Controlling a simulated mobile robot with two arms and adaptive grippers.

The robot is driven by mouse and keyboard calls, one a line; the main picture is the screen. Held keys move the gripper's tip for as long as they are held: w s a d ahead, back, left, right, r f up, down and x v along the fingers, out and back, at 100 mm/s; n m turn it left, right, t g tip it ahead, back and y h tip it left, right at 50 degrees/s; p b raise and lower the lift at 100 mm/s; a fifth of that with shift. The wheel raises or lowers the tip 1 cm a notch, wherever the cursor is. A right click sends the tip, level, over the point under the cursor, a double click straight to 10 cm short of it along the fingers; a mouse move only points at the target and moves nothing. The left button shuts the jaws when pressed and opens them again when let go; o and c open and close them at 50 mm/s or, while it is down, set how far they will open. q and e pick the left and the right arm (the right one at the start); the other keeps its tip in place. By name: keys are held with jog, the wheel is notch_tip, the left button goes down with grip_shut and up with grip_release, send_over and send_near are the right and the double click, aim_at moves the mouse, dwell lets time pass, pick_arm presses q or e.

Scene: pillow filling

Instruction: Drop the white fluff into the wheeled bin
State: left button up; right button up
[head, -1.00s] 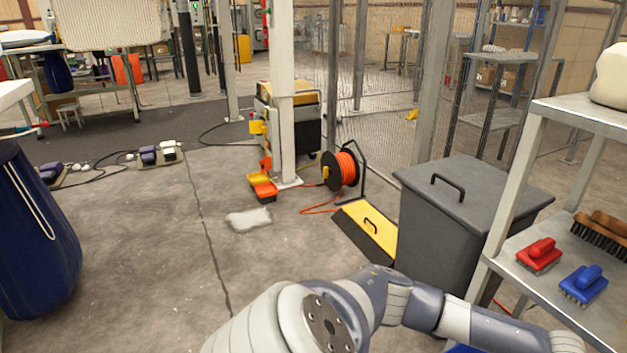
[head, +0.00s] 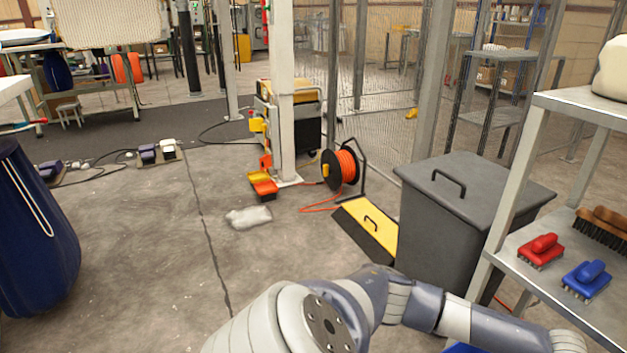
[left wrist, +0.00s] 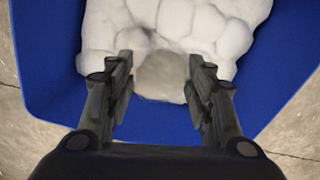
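The left wrist view looks down on a blue bin (left wrist: 45,70) with a pile of white fluff (left wrist: 205,25) inside; its wheels are not visible. My left gripper (left wrist: 161,70) is over the bin near its inner wall. A rounded, greyer clump of fluff (left wrist: 160,78) fills the gap between the fingers and appears pinched there. In the head view only a small blue edge (head: 465,349) shows at the bottom behind an arm of mine. Neither gripper shows in the head view.
A dark grey lidded bin (head: 450,215) stands beside a metal shelf (head: 563,104) holding red and blue brushes. A white patch (head: 249,217) lies on the floor. A navy sack (head: 35,240) stands at left. An orange cable reel (head: 343,170) stands by a post. The middle floor is mostly clear.

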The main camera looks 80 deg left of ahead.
pick_arm(q)
jog(key=shift+o, duration=0.6)
jog(key=shift+r, duration=0.15)
notch_tip(320, 180, up, 12)
jog(key=shift+d+f, duration=0.1)
jog(key=shift+f, duration=0.1)
